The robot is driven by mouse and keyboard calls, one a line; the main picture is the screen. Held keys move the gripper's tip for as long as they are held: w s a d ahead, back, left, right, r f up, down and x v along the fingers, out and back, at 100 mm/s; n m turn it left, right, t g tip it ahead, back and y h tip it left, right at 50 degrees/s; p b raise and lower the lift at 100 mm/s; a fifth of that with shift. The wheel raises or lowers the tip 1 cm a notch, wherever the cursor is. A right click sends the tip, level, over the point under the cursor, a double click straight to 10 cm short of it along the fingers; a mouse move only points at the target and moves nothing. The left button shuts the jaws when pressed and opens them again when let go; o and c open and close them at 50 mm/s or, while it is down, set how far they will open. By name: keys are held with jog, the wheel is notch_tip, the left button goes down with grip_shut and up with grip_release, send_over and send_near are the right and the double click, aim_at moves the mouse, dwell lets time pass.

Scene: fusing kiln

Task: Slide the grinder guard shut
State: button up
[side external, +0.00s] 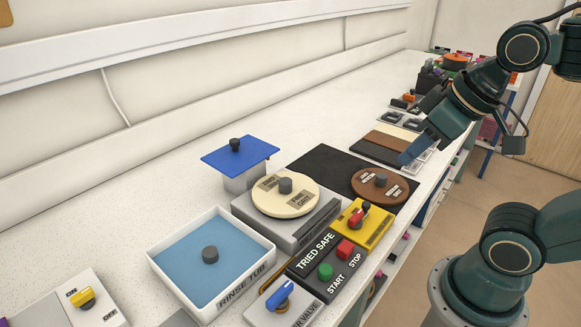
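No part here is labelled as a grinder guard. A flat blue plate with a dark knob (238,156) sits on a small grey block, behind and left of the grinder; it may be the guard. The grinder is a grey box (310,235) carrying a cream disc marked FINE GRIT (300,204), uncovered, with a grey knob at its middle. My gripper (412,152) is above the right part of the bench, near the brown and dark strips, well apart from the blue plate. Its blue-grey fingers are seen from the side, so their opening does not show.
A brown disc (377,182) lies on a black mat (322,165). In front are a yellow switch box (378,232), a TRIED SAFE start/stop box (307,262) and a blue-handled valve box (262,317). A rinse tub (165,278) stands left. Bench behind the blue plate is clear.

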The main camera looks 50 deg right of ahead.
jog(key=shift+w+r, duration=0.3)
jog(key=shift+w, duration=0.05)
grip_shut()
jog(key=w+r, duration=0.5)
jog(key=w, duration=0.5)
jog(key=g, duration=0.2)
send_over(240, 149)
jog(key=w, duration=0.3)
notch_tip(240, 149, down, 5)
jog(key=shift+a+f, duration=0.1)
jog(key=shift+a, duration=0.35)
jog(key=shift+w+f, duration=0.1)
jog(key=shift+s+f, duration=0.2)
jog(key=shift+f, duration=2.1)
jog(key=shift+s+f, duration=0.2)
jog(key=shift+f, duration=2.1)
